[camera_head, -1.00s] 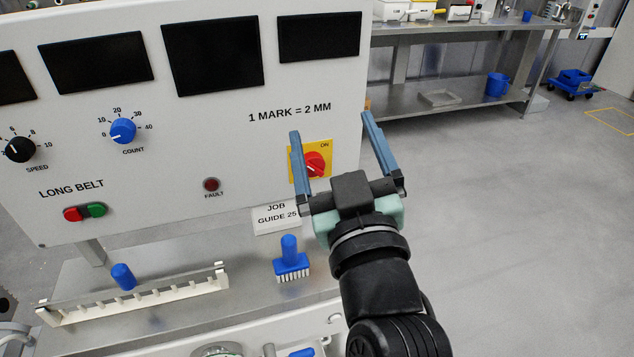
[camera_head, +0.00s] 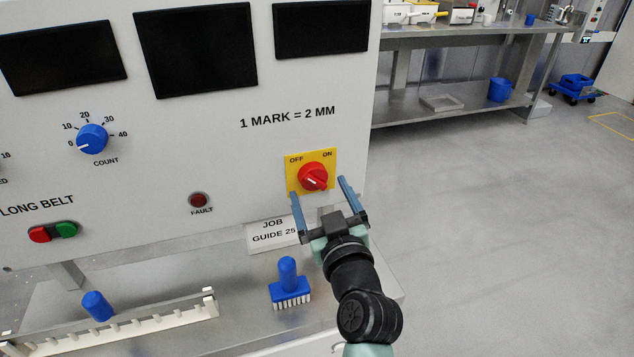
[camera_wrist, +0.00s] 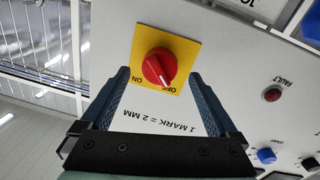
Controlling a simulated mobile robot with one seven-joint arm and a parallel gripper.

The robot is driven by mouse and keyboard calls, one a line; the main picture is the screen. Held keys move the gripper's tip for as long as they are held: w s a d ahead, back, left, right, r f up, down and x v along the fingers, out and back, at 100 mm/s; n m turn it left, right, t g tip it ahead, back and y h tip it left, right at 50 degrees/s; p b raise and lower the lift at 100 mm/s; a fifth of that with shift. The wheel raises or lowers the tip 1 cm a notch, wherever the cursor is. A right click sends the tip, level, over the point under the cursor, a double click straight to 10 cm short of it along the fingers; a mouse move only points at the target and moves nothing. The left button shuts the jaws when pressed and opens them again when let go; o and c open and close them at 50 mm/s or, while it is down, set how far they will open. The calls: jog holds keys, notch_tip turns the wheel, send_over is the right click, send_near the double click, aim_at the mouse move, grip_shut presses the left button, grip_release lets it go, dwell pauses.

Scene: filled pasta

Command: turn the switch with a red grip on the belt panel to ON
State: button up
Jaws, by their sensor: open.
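The switch with a red grip (camera_head: 313,176) sits on a yellow plate (camera_head: 293,181) at the lower right of the white panel (camera_head: 220,135). Its plate reads OFF at left and ON at right. In the wrist view the picture is upside down, and the white mark on the red grip (camera_wrist: 158,66) points toward OFF. My gripper (camera_head: 318,186) is open and empty in front of the switch, its fingertips slightly below the grip. In the wrist view the blue fingers (camera_wrist: 160,73) stand on either side of the plate, apart from the grip.
The panel also carries a blue COUNT knob (camera_head: 92,139), a red FAULT lamp (camera_head: 199,200), and red and green buttons (camera_head: 52,232). Open floor lies right.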

jog(key=shift+x, duration=1.35)
jog(key=c, duration=1.4)
jog(key=shift+o, duration=0.2)
